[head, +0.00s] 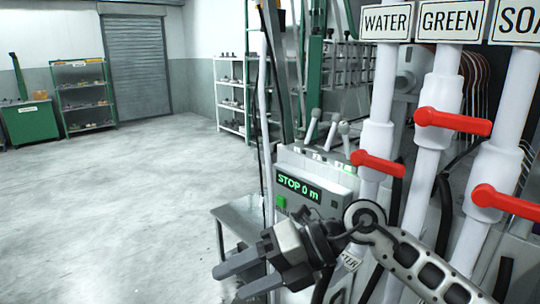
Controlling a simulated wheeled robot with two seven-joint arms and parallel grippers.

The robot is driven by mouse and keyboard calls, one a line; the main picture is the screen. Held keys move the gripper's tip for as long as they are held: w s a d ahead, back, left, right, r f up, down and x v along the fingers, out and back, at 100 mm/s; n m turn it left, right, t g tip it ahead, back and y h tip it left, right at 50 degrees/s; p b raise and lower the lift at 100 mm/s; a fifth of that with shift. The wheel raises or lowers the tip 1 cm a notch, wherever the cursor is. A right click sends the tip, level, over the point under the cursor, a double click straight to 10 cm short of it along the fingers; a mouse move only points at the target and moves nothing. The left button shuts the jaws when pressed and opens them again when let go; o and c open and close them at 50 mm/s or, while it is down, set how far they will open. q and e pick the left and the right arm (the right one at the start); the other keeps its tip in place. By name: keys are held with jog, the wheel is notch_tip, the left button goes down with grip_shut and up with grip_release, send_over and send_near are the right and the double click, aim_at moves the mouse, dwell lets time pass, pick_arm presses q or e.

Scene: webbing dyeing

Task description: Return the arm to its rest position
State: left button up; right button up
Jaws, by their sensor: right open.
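My right gripper (229,281) is at the lower middle of the head view, on my right arm (410,262), which comes in from the lower right. Its two fingers point left and are apart, with nothing between them. It is in front of the grey control box (325,178), whose display reads "STOP 0 m", and below the valve pipes. My left gripper is not in view.
Red valve handles (452,122) sit on white pipes (432,150) under signs for WATER (387,22), GREEN (450,20) and a cut-off one. A small metal table (240,220) stands beside the control box. The concrete floor (110,210) at left is clear.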

jog(key=d+f+m+t+h, duration=0.1)
jog(key=d+f+m+t, duration=0.25)
jog(key=m+t, duration=0.45)
jog(key=w+d+f+m+t+h, duration=0.1)
jog(key=d+f+m+t, duration=0.3)
jog(key=m, duration=0.8)
jog(key=d+f+m+t+h, duration=0.2)
jog(key=d+f+m+t, duration=0.1)
jog(key=m+t, duration=0.5)
jog(key=s+d+f+m+g+h, duration=0.3)
jog(key=s+f+m+g, duration=0.1)
jog(key=s+f, duration=0.3)
jog(key=s+d+f+m+g+h, duration=0.2)
jog(key=s+d+f+m+g, duration=0.2)
jog(key=s+f, duration=0.3)
notch_tip(320, 180, down, 5)
jog(key=shift+m+h, duration=0.4)
jog(key=shift+m, duration=0.3)
